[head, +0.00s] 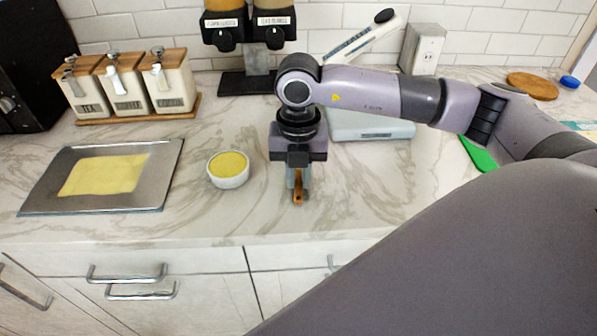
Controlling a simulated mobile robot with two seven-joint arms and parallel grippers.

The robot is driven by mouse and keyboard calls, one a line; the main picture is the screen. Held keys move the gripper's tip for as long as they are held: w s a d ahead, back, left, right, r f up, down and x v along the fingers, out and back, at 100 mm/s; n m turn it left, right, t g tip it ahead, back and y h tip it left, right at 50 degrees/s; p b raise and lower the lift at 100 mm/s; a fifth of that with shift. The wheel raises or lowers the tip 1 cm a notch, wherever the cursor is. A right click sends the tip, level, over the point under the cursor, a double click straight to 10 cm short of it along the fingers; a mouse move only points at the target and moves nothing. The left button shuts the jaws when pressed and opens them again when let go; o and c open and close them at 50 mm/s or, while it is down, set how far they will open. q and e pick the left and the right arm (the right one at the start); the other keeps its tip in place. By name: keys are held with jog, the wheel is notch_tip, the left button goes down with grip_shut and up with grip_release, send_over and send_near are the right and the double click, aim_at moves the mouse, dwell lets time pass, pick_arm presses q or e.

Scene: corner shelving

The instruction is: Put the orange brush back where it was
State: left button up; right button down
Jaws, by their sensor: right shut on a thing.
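The orange brush (298,190) is in the grip of my right gripper (297,178), its orange part hanging below the jaws over the marble counter. The gripper points down and hides the upper part of the brush. I cannot tell whether the brush touches the counter. A small white bowl (228,181) of yellow stuff stands just left of the gripper. A metal tray (172,170) with a yellow sheet (104,175) on it lies further left. My left gripper is not in view.
Several canisters (128,90) on a wooden stand are at the back left. A dispenser (250,30) stands at the back middle. A pale appliance (370,125) sits behind my right arm, with a green board (478,153) to its right. The counter's front edge is clear.

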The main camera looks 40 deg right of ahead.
aim_at(296, 181)
jog(key=shift+f, duration=0.15)
jog(key=c, duration=1.1)
grip_release()
jog(key=r, duration=0.2)
jog(key=r+b, duration=0.1)
jog(key=r, duration=0.3)
jog(key=shift+w, duration=0.35)
jog(key=shift+r, duration=0.6)
jog(key=shift+s, duration=0.1)
